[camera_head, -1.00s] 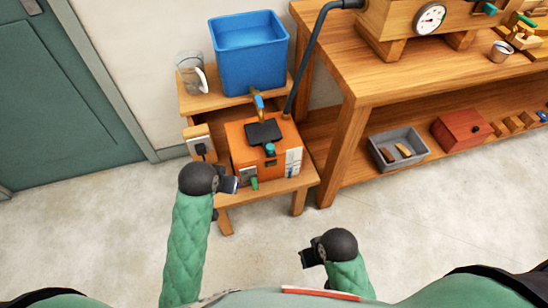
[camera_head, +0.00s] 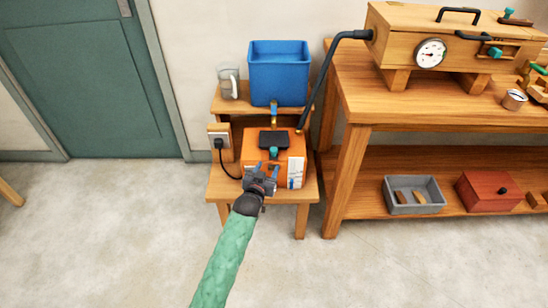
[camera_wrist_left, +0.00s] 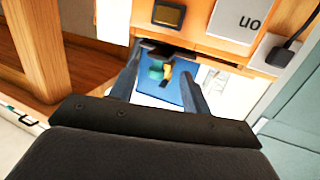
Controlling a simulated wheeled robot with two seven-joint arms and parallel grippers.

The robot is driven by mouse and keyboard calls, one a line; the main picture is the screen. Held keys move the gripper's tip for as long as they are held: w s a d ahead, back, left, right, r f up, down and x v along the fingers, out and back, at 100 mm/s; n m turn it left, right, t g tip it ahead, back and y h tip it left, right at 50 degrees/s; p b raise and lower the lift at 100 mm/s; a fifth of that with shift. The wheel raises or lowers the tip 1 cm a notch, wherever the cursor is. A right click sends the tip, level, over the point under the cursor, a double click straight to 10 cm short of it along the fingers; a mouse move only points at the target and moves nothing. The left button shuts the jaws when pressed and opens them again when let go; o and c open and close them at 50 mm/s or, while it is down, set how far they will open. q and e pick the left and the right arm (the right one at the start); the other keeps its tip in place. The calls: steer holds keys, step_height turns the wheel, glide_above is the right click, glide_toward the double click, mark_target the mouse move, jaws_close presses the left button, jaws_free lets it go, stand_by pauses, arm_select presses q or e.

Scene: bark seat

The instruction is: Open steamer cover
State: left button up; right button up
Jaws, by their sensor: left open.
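An orange box-shaped steamer unit (camera_head: 256,145) stands on a small wooden table, with a black flat piece (camera_head: 275,138) and a teal knob (camera_head: 273,154) on it. A wooden steam box (camera_head: 400,38) with a gauge and a black top handle (camera_head: 458,12) stands on the bench to the right. Which one carries the named cover is not clear. My left gripper (camera_head: 265,172) is open and empty at the orange unit's front, hiding part of it. In the left wrist view its fingers (camera_wrist_left: 164,78) are spread before the unit's orange face (camera_wrist_left: 198,42). My right gripper is out of view.
A blue tank (camera_head: 279,75) and a glass jug (camera_head: 229,84) stand on the raised shelf behind the unit. A black hose (camera_head: 320,78) rises from the unit to the steam box. A socket block (camera_head: 219,136) is at left. Floor in front is clear.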

mark_target(272, 153)
arm_select(q)
steer(key=shift+w+r+t+h, duration=0.2)
steer(key=shift+r+t, duration=0.15)
steer(key=shift+r, duration=0.2)
steer(key=shift+w+r+t+h, duration=0.2)
steer(key=shift+r+t, duration=0.15)
steer(key=shift+r, duration=0.2)
steer(key=shift+w+d+r, duration=0.15)
steer(key=shift+d, duration=0.05)
steer(key=shift+x, duration=3.55)
steer(key=shift+a, duration=0.1)
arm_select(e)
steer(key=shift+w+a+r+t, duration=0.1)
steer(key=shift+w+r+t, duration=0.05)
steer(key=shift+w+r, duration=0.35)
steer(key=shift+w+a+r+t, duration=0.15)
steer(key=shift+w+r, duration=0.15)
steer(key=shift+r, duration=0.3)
arm_select(q)
jaws_close()
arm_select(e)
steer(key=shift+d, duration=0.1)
